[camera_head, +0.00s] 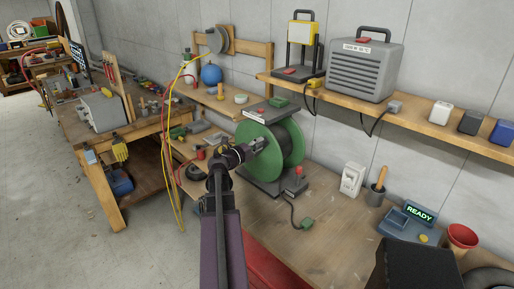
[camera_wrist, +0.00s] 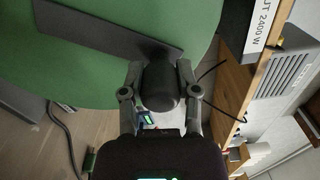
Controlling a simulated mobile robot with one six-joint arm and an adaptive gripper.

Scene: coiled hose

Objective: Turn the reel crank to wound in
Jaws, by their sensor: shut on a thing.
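The green hose reel (camera_head: 289,142) stands on the workbench in a dark frame (camera_head: 262,112). In the wrist view its green disc (camera_wrist: 55,65) fills the upper left. A flat dark crank arm (camera_wrist: 105,30) crosses the disc and ends at a dark rounded crank knob (camera_wrist: 160,87). My gripper (camera_wrist: 160,80) has one finger on each side of the knob and is shut on it. In the head view my gripper (camera_head: 257,146) is at the reel's front left face and hides the knob there.
A red-topped lever box (camera_head: 296,182) stands just right of the reel. A blue unit with a lit READY display (camera_head: 420,213) is at the right. A shelf (camera_head: 400,118) with a grey heater (camera_head: 366,68) overhangs behind. A yellow hose (camera_head: 170,130) hangs left of my arm. Bench front centre is clear.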

